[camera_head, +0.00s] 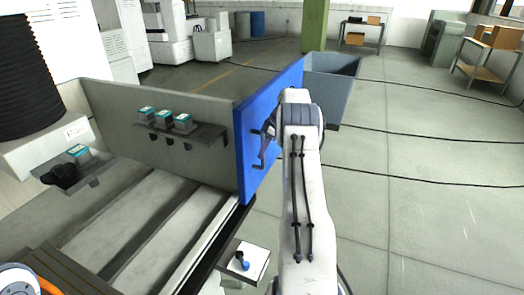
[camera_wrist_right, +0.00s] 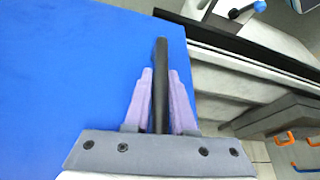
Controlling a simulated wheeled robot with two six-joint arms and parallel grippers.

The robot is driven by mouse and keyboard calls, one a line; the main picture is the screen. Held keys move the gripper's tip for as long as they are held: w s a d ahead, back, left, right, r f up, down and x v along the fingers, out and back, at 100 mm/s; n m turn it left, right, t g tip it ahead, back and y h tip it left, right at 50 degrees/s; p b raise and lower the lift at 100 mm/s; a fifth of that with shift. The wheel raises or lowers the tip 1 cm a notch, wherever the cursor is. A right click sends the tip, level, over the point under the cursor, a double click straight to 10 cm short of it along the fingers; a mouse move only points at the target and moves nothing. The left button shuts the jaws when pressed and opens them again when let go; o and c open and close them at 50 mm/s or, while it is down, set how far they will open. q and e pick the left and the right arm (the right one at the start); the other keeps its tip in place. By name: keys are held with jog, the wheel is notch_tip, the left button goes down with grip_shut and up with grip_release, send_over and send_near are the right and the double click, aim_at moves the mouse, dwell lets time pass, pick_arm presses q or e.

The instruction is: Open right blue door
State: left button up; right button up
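The blue door (camera_head: 254,112) is a tall flat panel right of centre in the head view. Its near edge meets the right end of a grey panel (camera_head: 205,98), and it reaches away from there, clear of the slatted machine bed. It fills the left of the wrist view (camera_wrist_right: 75,75). A black bar handle (camera_head: 259,163) stands on its face and also shows in the wrist view (camera_wrist_right: 161,60). My right gripper (camera_wrist_right: 161,80) has its two lilac fingers closely on either side of this handle, shut on it. My left gripper is not in view.
The slatted bed (camera_head: 150,215) lies open at lower left. A shelf with small teal-topped boxes (camera_head: 165,119) hangs on the grey panel. A grey bin (camera_head: 335,80) stands behind the door. Black cables (camera_head: 430,140) cross the otherwise clear floor at right.

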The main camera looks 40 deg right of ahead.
jog(key=o, duration=0.4)
jog(key=shift+w+a, duration=0.1)
jog(key=shift+w, duration=0.1)
jog(key=shift+c, duration=0.2)
jog(key=shift+s, duration=0.1)
jog(key=shift+s+r, duration=0.1)
jog(key=v, duration=1)
jog(key=shift+r+b, duration=0.15)
jog(key=shift+b, duration=0.15)
